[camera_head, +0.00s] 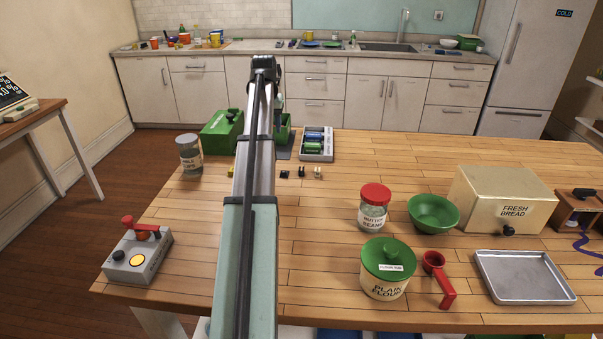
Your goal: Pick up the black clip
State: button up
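Several small clip-like pieces lie in a row on the wooden table, just right of my arm. The leftmost of these is a small dark piece that looks like the black clip (285,174). Beside it is another small dark piece (301,173), and then a pale one (318,173). They are too small to make out in detail. My arm rises through the middle of the view and passes just left of them.
A green box (222,133), a glass jar (190,155) and a grey tray of cylinders (327,153) stand behind the clips. A red-lidded jar (373,210), green bowl (433,213) and flour tin (387,278) stand to the right. Table around the clips' front is clear.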

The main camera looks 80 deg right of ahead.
jog(key=y, duration=0.2)
send_over(302, 173)
jog(key=f, duration=0.9)
jog(key=shift+s+d, duration=0.15)
jog(key=shift+s, duration=0.05)
jog(key=shift+w+f, duration=0.15)
jog(key=shift+f, duration=1.2)
jog(key=shift+w+f, duration=0.1)
jog(key=shift+f, duration=1.2)
grip_shut()
